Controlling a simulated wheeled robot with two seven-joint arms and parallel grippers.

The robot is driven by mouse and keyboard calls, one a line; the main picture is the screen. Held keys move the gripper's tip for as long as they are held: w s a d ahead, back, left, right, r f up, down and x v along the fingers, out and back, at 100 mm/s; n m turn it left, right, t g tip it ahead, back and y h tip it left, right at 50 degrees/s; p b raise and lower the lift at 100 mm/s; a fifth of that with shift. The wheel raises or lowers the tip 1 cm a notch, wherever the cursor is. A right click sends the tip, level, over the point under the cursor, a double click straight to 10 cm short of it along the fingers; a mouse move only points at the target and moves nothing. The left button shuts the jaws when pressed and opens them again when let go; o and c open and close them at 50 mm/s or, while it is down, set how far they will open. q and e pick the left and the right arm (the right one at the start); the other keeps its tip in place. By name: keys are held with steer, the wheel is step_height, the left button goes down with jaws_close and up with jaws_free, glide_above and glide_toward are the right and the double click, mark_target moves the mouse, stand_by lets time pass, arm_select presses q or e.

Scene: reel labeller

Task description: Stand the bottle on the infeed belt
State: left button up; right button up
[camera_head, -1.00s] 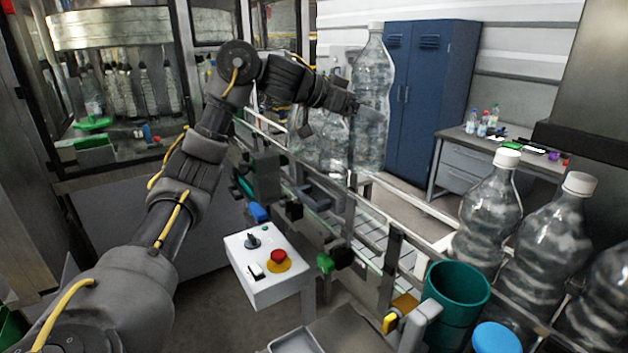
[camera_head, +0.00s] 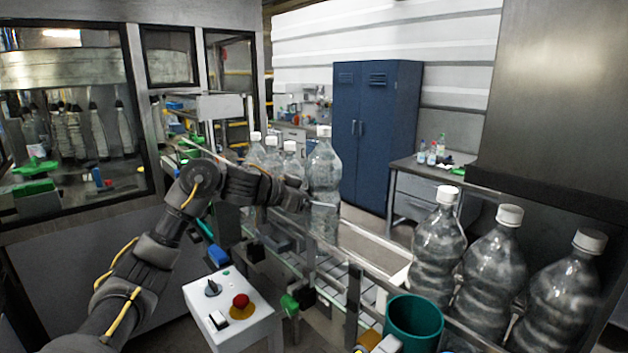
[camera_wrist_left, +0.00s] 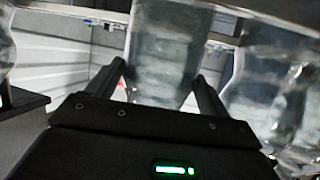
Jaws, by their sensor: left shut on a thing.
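A clear bottle with a white cap (camera_head: 325,165) is upright in my left gripper (camera_head: 308,204) in the head view. The gripper comes from the left and is shut around the bottle's lower body. The left wrist view shows the clear bottle (camera_wrist_left: 163,55) between the two dark fingers (camera_wrist_left: 166,88). The infeed belt (camera_head: 290,262) runs below, from front right to back left. The bottle's base is low over the belt line; I cannot tell if it touches. My right gripper is not in view.
Several capped bottles (camera_head: 270,155) stand in line just behind the held one. More large bottles (camera_head: 495,260) stand at the front right. A teal cup (camera_head: 414,322) and a control box with a red button (camera_head: 240,300) are near the front. Guide rails (camera_head: 375,243) edge the belt.

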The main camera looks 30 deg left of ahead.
mark_target(307, 220)
arm_select(q)
steer(key=shift+f, duration=0.4)
steer(key=shift+f+p, duration=0.4)
steer(key=shift+f, duration=1.75)
steer(key=o, duration=1.8)
steer(key=shift+f, duration=0.3)
steer(key=shift+o, duration=1)
steer(key=shift+s, duration=0.15)
steer(key=shift+d+r, duration=0.1)
